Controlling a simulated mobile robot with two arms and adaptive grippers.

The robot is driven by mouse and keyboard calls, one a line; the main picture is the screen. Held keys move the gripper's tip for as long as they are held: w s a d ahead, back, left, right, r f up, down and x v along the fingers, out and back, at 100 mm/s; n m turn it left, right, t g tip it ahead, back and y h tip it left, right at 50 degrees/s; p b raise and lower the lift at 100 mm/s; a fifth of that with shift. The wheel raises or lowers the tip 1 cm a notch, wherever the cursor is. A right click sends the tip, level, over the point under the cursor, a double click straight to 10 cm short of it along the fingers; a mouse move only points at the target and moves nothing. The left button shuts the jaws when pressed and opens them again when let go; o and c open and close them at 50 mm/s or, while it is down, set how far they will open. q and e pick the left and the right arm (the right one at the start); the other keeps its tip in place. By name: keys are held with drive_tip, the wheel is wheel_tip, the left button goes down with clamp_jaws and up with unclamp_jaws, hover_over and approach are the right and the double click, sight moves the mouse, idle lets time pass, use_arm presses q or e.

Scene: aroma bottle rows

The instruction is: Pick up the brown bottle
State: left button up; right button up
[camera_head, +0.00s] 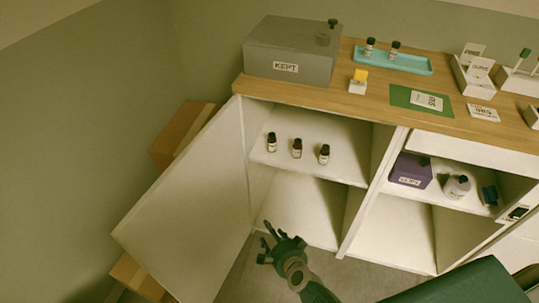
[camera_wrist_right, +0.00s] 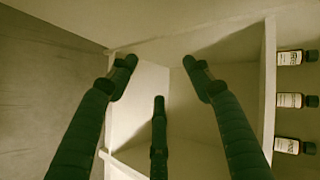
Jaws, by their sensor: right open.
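Three small dark brown bottles with white labels and black caps stand in a row on the upper left shelf: a left one (camera_head: 272,142), a middle one (camera_head: 297,148) and a right one (camera_head: 324,154). They also show at the right edge of the right wrist view, where the bottles (camera_wrist_right: 290,100) appear sideways. My right gripper (camera_head: 270,240) is in front of the cabinet's lower left opening, below the bottles and apart from them. In the wrist view its fingers (camera_wrist_right: 160,75) are spread, with nothing between them. My left gripper is not in view.
The open cabinet door (camera_head: 185,200) stands left of the shelves. Two more dark bottles stand on a teal tray (camera_head: 415,64) on the countertop, beside a grey KEPT box (camera_head: 290,52). A purple box (camera_head: 410,171) and a white bottle (camera_head: 457,187) occupy the right shelf.

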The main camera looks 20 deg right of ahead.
drive_tip(key=w+r+m+t+b, duration=0.2)
drive_tip(key=w+r+m+b, duration=0.15)
drive_tip(key=w, duration=0.35)
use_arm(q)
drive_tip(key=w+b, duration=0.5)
use_arm(e)
drive_tip(key=m+t+h+b, duration=0.3)
drive_tip(key=m+h+b, duration=0.25)
drive_tip(key=m, duration=1.45)
approach(270, 144)
drive_tip(key=shift+y, duration=0.35)
drive_tip(key=b+x, duration=0.1)
drive_tip(key=x, duration=0.2)
drive_tip(key=b+x, duration=0.1)
drive_tip(key=x, duration=0.2)
drive_tip(key=shift+w+d+r, duration=0.1)
drive_tip(key=shift+d+r, duration=0.05)
drive_tip(key=shift+d, duration=0.1)
drive_tip(key=b+x, duration=0.2)
drive_tip(key=x, duration=0.3)
drive_tip(key=shift+w, duration=0.15)
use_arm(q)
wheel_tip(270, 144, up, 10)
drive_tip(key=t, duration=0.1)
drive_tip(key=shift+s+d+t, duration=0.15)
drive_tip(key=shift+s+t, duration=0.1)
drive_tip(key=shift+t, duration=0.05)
use_arm(e)
drive_tip(key=c, duration=1)
